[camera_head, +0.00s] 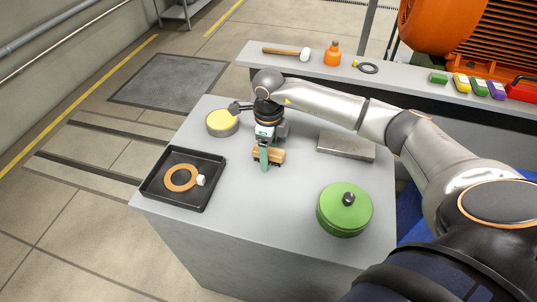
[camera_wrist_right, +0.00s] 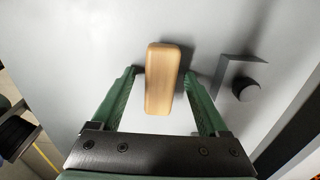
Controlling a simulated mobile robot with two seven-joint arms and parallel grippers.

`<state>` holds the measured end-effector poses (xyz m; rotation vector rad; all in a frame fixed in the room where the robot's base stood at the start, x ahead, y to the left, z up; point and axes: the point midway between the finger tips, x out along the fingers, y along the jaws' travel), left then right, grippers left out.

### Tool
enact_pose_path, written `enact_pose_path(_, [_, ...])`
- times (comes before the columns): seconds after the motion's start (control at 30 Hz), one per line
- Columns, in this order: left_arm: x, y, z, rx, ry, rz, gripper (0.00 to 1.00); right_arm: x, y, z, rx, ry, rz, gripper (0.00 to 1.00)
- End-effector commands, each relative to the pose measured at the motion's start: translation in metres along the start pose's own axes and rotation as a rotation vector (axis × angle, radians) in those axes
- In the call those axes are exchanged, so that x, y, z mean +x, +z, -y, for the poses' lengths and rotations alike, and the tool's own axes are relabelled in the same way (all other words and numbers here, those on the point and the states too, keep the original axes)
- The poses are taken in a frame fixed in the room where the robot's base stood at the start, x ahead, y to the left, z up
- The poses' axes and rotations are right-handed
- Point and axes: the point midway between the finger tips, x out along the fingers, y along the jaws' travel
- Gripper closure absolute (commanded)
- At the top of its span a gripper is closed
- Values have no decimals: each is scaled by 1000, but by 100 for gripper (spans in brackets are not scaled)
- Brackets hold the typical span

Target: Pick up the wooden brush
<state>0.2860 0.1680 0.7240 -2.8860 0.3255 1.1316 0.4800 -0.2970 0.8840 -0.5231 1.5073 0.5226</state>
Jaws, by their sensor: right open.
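The wooden brush (camera_head: 275,154) lies on the grey table, under my right gripper (camera_head: 264,160). In the right wrist view the brush (camera_wrist_right: 162,80) is a light wooden block, seen from above, with its long side running away from the gripper. My right gripper (camera_wrist_right: 160,97) is open there, with one green finger on each side of the block and a gap on both sides. In the head view a finger hides part of the brush. My left gripper is not in view.
A black tray (camera_head: 153,194) with a tan ring and small white piece stands left. A yellow-topped round tin (camera_head: 222,123) is behind it. A green lidded pot (camera_head: 344,212) and a grey metal block (camera_head: 346,146) are at right. A back shelf (camera_head: 287,68) holds tools.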

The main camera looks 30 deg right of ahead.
Motion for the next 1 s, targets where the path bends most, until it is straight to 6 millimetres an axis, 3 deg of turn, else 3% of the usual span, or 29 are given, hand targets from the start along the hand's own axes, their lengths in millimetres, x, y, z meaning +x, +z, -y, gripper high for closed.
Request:
enact_pose_path(0.1, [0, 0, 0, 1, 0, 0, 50, 0, 0, 0, 0, 0, 0, 24])
enact_pose_path(0.77, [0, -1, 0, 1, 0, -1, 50, 0, 0, 0, 0, 0, 0, 98])
enact_pose_path(1.0, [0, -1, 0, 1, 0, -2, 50, 0, 0, 0, 0, 0, 0, 100])
